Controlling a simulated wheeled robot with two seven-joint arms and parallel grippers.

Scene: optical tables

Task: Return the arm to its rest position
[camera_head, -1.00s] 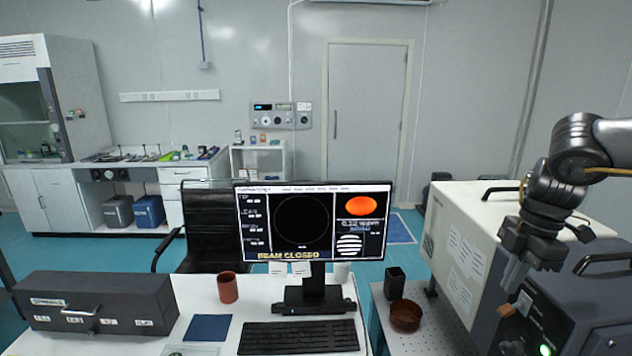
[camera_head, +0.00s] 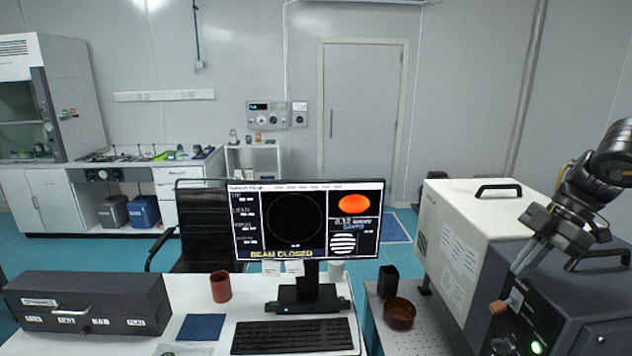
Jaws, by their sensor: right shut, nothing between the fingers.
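My right gripper (camera_head: 524,261) is at the right of the head view, its fingers pointing down and to the left. It is shut and empty. It shows in front of the dark grey instrument box (camera_head: 572,287), above that box's front panel with a lit green button (camera_head: 537,347). A small orange-brown block (camera_head: 498,307) shows just below the fingertips, and I cannot tell whether they touch it. My left gripper is not in view.
A cream housing (camera_head: 470,225) with a black handle stands behind the dark box. A black cup (camera_head: 388,281) and a brown round dish (camera_head: 399,314) stand on the optical table. The monitor (camera_head: 308,222), reading "BEAM CLOSED", stands on the white desk with a keyboard (camera_head: 292,337).

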